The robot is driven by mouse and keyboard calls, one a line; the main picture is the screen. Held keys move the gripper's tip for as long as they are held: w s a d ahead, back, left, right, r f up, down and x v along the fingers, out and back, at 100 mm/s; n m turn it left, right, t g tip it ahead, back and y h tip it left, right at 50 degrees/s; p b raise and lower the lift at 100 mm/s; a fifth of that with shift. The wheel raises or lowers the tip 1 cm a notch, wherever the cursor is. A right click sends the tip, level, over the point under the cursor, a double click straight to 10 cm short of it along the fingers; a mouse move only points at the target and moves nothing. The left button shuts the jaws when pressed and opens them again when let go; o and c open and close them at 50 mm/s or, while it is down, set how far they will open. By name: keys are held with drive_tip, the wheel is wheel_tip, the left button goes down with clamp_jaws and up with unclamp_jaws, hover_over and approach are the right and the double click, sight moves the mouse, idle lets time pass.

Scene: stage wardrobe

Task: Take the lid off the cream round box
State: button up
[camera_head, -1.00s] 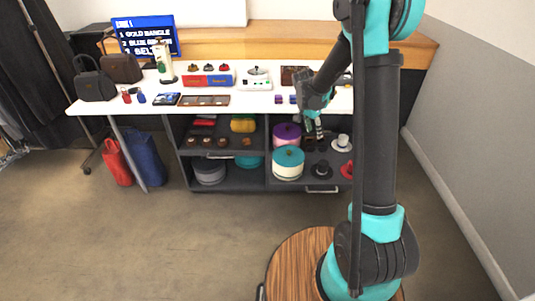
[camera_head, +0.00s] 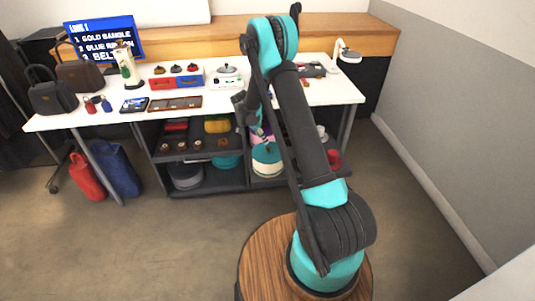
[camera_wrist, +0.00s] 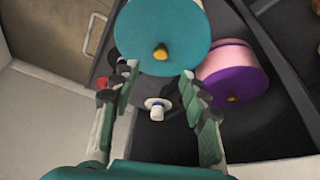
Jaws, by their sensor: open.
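The cream round box (camera_head: 262,170) stands on the low shelf under the white table, partly behind my arm. Its teal lid (camera_head: 266,154) is on it.
A pink round box with a purple lid (camera_wrist: 234,88) stands close beside the cream box. A small dark hat with a white top (camera_wrist: 157,107) shows below the knob. The white table (camera_head: 215,108) lies above the shelf. A red item (camera_head: 334,158) is right of my arm.

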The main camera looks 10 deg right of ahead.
sight(268, 148)
drive_tip(key=x, duration=0.8)
drive_tip(key=shift+w+d+f, duration=0.1)
drive_tip(key=shift+f, duration=0.15)
clamp_jaws()
